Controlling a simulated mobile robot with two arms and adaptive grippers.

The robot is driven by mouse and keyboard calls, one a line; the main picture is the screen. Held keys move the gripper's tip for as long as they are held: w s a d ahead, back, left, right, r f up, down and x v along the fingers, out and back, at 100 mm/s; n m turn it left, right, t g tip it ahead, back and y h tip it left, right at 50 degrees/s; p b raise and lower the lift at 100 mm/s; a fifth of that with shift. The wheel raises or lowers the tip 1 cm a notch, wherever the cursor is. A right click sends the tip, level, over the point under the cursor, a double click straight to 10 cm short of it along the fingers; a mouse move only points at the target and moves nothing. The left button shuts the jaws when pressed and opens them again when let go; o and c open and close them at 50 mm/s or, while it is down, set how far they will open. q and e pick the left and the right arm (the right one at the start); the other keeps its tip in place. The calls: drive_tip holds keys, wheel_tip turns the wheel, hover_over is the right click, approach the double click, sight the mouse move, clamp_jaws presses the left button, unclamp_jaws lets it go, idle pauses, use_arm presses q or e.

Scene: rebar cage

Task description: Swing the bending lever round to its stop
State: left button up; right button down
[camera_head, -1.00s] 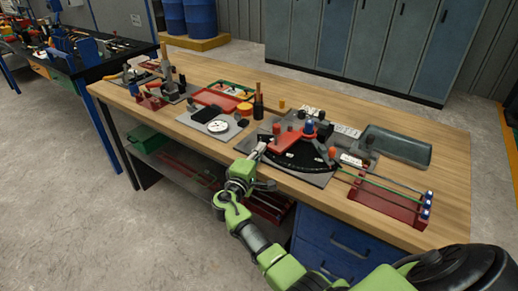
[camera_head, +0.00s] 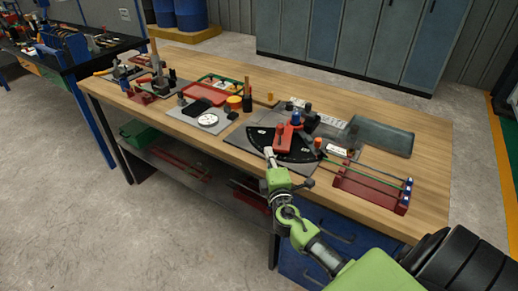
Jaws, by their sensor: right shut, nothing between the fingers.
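The bending lever is a red arm (camera_head: 284,137) on the bending tool at the front right of the bench. It runs from a blue-topped pivot (camera_head: 296,118) toward the bench's front edge, over a black plate with a curved scale (camera_head: 299,152). An orange knob (camera_head: 318,143) stands at the plate's right side. My right gripper (camera_head: 269,152) is shut and empty at the lever's front end. Whether it touches the lever is too small to tell. My left gripper is out of view.
A thin green rod runs right from the tool to a dark red rack (camera_head: 370,190). A grey tray (camera_head: 383,138) lies behind it. To the left are a white dial (camera_head: 208,120), a red tray (camera_head: 212,90) and a vice-like tool. The bench's right end is clear.

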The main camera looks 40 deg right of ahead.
sight(284, 152)
drive_tip(key=s+d, duration=0.1)
drive_tip(key=s+d+b, duration=0.1)
drive_tip(key=s, duration=0.1)
drive_tip(key=shift+s+f, duration=0.1)
drive_tip(key=shift+f, duration=0.1)
drive_tip(key=shift+s+d+r, duration=0.1)
drive_tip(key=shift+s+d, duration=0.65)
drive_tip(key=shift+s, duration=0.2)
drive_tip(key=shift+w+b, duration=0.1)
drive_tip(key=shift+b, duration=0.2)
